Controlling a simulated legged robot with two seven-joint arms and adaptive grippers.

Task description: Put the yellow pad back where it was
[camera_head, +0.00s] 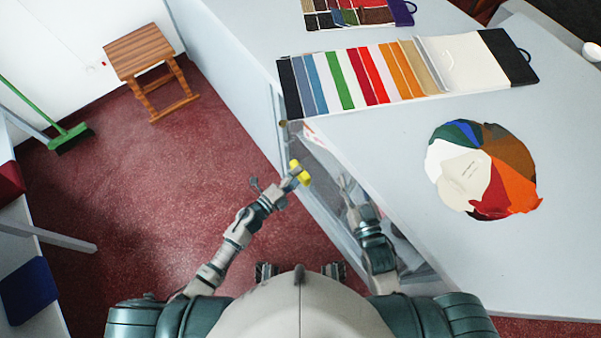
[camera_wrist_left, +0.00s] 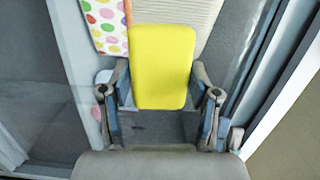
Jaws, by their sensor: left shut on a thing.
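The yellow pad (camera_head: 304,177) is in my left gripper (camera_head: 295,174), beside the open-looking side of the counter and below its top. In the left wrist view the pad (camera_wrist_left: 162,65) is a flat rounded rectangle, upright between the two fingers of my left gripper (camera_wrist_left: 160,85), which is shut on it. Its lower end is between the fingers. My right gripper (camera_head: 346,184) is at the counter's side, to the right of the left one; it is too small to tell whether it is open, and no pad shows in it.
Behind the pad are a polka-dot piece (camera_wrist_left: 104,18) and a ribbed beige piece (camera_wrist_left: 208,12). A pale frame edge (camera_wrist_left: 285,85) runs at right. On the counter (camera_head: 390,160) lie a striped swatch book (camera_head: 345,78) and a round colour fan (camera_head: 485,170). A wooden stool (camera_head: 145,52) stands at left.

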